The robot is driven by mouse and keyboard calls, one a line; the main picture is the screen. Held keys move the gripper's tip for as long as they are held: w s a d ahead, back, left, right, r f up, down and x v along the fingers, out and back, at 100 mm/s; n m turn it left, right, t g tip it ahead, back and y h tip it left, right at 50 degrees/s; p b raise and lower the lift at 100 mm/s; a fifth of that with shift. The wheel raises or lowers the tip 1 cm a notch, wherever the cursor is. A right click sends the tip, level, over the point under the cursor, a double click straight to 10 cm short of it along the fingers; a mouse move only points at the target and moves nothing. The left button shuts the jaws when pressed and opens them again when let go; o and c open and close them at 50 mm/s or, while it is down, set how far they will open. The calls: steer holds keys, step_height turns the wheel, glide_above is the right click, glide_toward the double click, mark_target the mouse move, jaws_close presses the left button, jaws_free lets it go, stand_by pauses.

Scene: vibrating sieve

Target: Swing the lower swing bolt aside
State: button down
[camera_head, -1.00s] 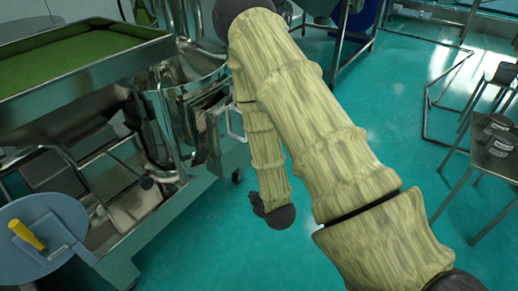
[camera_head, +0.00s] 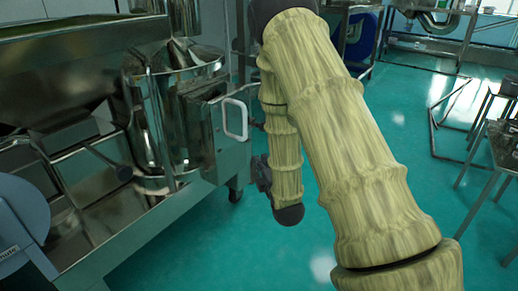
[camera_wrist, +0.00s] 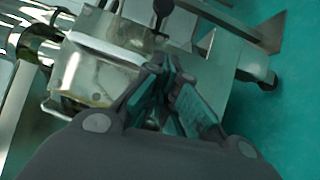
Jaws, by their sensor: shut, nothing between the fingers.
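The sieve machine (camera_head: 190,115) is a shiny steel drum on a frame, left of my arm in the head view. A steel box with a white loop handle (camera_head: 236,120) is on its right side. In the wrist view my gripper (camera_wrist: 165,72) is shut and empty, in front of steel parts. A dark knob on a stem (camera_wrist: 162,8) shows beyond the fingertips. I cannot pick out the lower swing bolt for sure. In the head view my arm mostly hides the gripper.
A steel tray (camera_head: 85,42) with a frame below stands at left, and a blue-grey disc (camera_head: 18,225) is at the lower left edge. Tables with metal legs (camera_head: 480,165) stand at right.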

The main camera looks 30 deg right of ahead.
steer(key=shift+w+d+r, duration=0.1)
steer(key=shift+d+r, duration=0.1)
steer(key=shift+d, duration=0.05)
steer(key=shift+w, duration=0.1)
steer(key=d+b+x, duration=0.1)
steer(key=b+x, duration=0.2)
steer(key=x, duration=0.3)
steer(key=d+b+x, duration=0.1)
steer(key=b+x, duration=0.2)
steer(key=x, duration=0.3)
steer(key=shift+d+r, duration=0.45)
steer(key=shift+d+n+t, duration=0.1)
steer(key=shift+n+t, duration=0.2)
